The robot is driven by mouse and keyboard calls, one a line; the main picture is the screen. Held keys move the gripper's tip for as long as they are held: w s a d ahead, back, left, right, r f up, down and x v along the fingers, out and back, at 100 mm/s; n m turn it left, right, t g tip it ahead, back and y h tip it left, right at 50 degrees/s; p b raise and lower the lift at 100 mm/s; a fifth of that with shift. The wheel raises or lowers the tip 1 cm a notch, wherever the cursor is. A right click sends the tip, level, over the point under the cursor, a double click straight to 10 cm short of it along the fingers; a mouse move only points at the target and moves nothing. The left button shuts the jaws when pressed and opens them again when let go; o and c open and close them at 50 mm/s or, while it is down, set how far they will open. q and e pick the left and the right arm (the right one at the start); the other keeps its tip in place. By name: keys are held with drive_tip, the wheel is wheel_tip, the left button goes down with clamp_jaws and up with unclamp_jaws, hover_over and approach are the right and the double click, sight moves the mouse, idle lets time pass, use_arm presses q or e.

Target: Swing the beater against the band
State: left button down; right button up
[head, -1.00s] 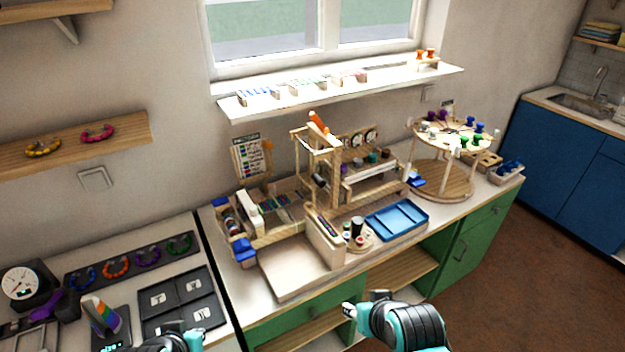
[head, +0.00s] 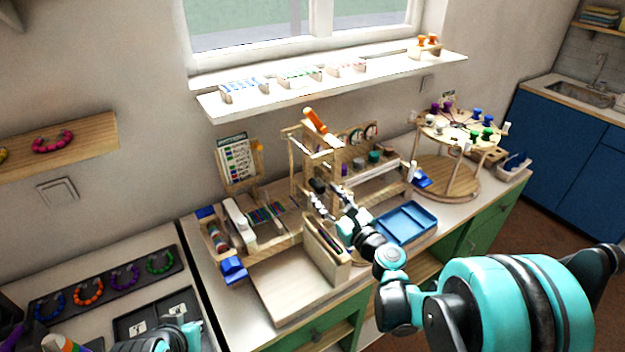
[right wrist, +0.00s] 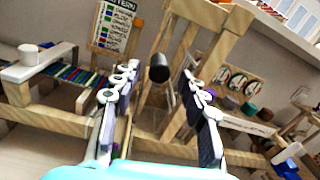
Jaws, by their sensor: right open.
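The wooden band loom stands on the counter, with a tall upright frame (head: 297,165). I take the dark round grip (right wrist: 159,68) on that frame for the beater's handle; it also shows in the head view (head: 318,185). The band (head: 265,213) of coloured threads lies left of the frame and shows in the right wrist view (right wrist: 72,74). My right gripper (right wrist: 160,82) is open, its fingers on either side of the grip in the picture; contact cannot be told. My left gripper (head: 165,340) is only partly visible at the bottom left, its fingers unclear.
An orange handle (head: 315,120) tops the frame. A pattern card (head: 238,160) stands behind the band. A blue tray (head: 405,222) and a round spool stand (head: 445,178) are to the right. A pale wooden board (head: 290,285) lies in front, mostly bare.

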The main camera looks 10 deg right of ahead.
sight(313, 181)
drive_tip(key=b+x, duration=0.1)
drive_tip(key=x, duration=0.6)
drive_tip(key=shift+w+a+f+b, duration=0.1)
drive_tip(key=shift+w+b, duration=0.1)
drive_tip(key=shift+b, duration=0.1)
drive_tip(key=shift+c, duration=0.2)
clamp_jaws()
